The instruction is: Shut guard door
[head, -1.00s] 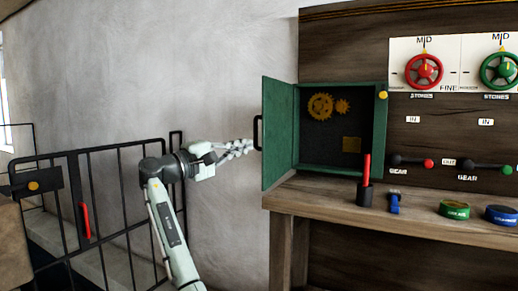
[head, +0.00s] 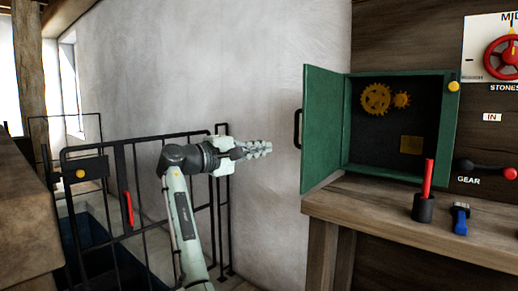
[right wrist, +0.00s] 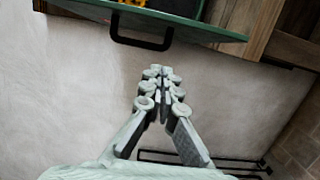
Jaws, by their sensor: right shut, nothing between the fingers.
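The green guard door (head: 322,130) stands open on the left of its green box, swung out toward the left. A black handle (head: 298,128) sits on its outer face; the handle also shows in the right wrist view (right wrist: 141,43). Inside the box are yellow gears (head: 376,99) and a yellow plate (head: 411,144). My right gripper (head: 268,149) is shut and empty, left of the handle and a little below it, with a gap between them. In the right wrist view the shut fingers (right wrist: 160,72) point toward the handle without touching it. My left gripper is not in view.
A wooden bench (head: 400,212) runs below the box, holding a red-handled lever (head: 427,185) and a blue item (head: 460,217). A black railing (head: 140,190) with a red handle stands at left, behind my arm. The pale wall between is bare.

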